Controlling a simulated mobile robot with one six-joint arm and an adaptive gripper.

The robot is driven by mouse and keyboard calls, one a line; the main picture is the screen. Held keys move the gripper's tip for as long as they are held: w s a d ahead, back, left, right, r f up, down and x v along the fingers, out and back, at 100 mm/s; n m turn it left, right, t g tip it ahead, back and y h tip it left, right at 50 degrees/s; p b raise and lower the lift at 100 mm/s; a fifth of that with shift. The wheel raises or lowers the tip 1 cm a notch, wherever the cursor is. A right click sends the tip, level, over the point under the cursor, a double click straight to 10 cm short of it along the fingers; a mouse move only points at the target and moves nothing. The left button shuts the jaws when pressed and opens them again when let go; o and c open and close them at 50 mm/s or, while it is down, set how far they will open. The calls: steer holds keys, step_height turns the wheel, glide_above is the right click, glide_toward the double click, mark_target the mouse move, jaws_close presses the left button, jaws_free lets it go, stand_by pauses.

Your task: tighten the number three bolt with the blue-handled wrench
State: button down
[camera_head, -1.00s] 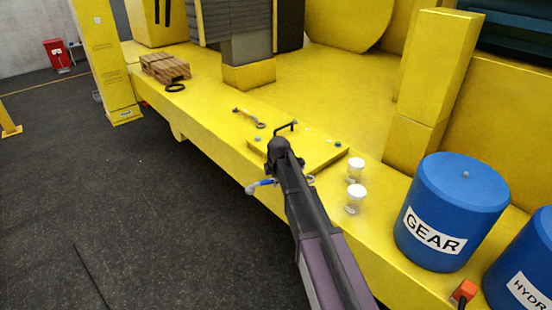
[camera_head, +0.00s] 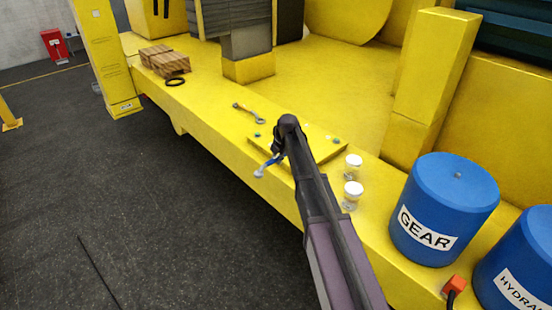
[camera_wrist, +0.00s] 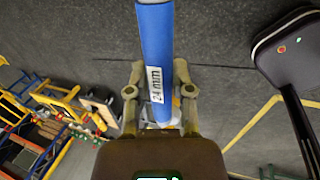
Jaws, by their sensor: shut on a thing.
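My gripper (camera_head: 279,152) is shut on the blue-handled wrench (camera_head: 271,161), just off the front edge of the yellow deck. In the wrist view the blue handle (camera_wrist: 155,35), labelled 24 mm, stands between the fingers of my gripper (camera_wrist: 160,100). The wrench's jaw end cannot be made out clearly. A raised yellow plate (camera_head: 322,155) on the deck carries small bolts, one at its left (camera_head: 257,135) and one at its right (camera_head: 336,140). My arm hides part of the plate, and no bolt numbers are readable.
Another wrench (camera_head: 248,113) lies on the deck behind the plate. Two white-lidded jars (camera_head: 352,190) and a blue GEAR drum (camera_head: 445,205) stand to the right. Wooden blocks (camera_head: 165,60) and a black ring (camera_head: 175,82) lie far left. Dark floor in front is clear.

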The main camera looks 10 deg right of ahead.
steer(key=shift+f, duration=0.15)
steer(key=shift+f+b, duration=2.35)
steer(key=shift+b, duration=0.1)
steer(key=shift+f+b, duration=1.1)
steer(key=shift+w+a, duration=0.1)
steer(key=shift+w, duration=0.05)
steer(key=shift+w+a+m, duration=0.15)
steer(key=shift+w+m, duration=0.05)
steer(key=shift+m, duration=0.1)
steer(key=shift+w+a, duration=0.1)
steer(key=shift+w, duration=0.05)
stand_by(0.4)
steer(key=shift+w+a+m, duration=0.15)
steer(key=shift+w+m, duration=0.1)
steer(key=shift+m, duration=0.15)
steer(key=shift+w, duration=0.15)
steer(key=shift+w+a+m+h, duration=0.2)
steer(key=shift+m+h, duration=0.1)
